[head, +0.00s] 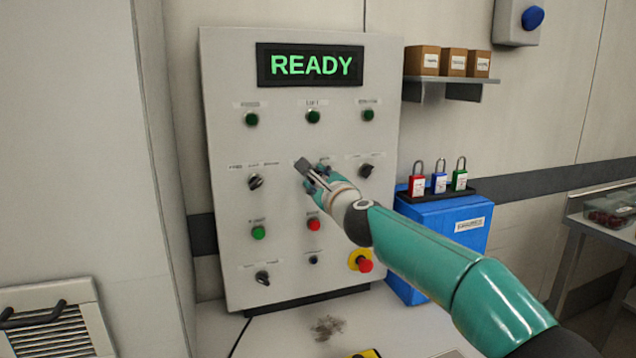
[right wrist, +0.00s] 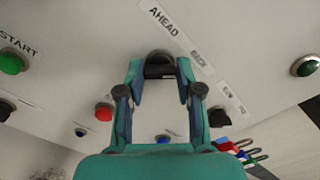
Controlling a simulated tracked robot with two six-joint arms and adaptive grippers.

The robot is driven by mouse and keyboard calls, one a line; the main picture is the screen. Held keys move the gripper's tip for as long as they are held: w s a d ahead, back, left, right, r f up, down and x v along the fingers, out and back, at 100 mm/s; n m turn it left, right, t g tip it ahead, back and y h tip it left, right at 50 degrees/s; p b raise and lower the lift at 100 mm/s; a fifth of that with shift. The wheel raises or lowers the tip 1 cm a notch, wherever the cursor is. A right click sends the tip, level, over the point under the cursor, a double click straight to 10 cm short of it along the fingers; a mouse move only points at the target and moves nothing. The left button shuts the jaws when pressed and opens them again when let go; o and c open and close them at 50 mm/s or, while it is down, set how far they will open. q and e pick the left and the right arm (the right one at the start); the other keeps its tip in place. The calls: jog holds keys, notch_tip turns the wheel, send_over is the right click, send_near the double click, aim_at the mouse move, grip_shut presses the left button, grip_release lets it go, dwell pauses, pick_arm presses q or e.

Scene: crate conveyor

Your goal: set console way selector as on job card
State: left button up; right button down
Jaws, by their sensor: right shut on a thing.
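The grey console (head: 230,200) stands upright, with a display (head: 310,65) reading READY in green. My right gripper (head: 308,174) is at the middle of the panel, shut on the black centre selector knob. In the right wrist view the gripper's fingertips (right wrist: 160,72) sit on either side of that selector knob (right wrist: 159,62), and a label beside it reads AHEAD. In the head view my fingers hide this knob, so its pointing direction cannot be told. No job card can be made out. My left gripper is not in view.
Other selectors (head: 255,182) (head: 366,171) flank the centre one. Green buttons lie above, with a green (head: 258,232) and a red button (head: 313,224) below. A red mushroom button (head: 364,265) is lower right. A blue box (head: 420,215) with padlocks stands at right.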

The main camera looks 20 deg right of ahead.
jog(key=shift+w+f, duration=0.1)
jog(key=shift+f, duration=0.35)
jog(key=c, duration=0.8)
grip_release()
jog(key=shift+o, duration=0.2)
jog(key=shift+r, duration=0.3)
jog(key=s, duration=1.2)
jog(key=shift+d, duration=0.2)
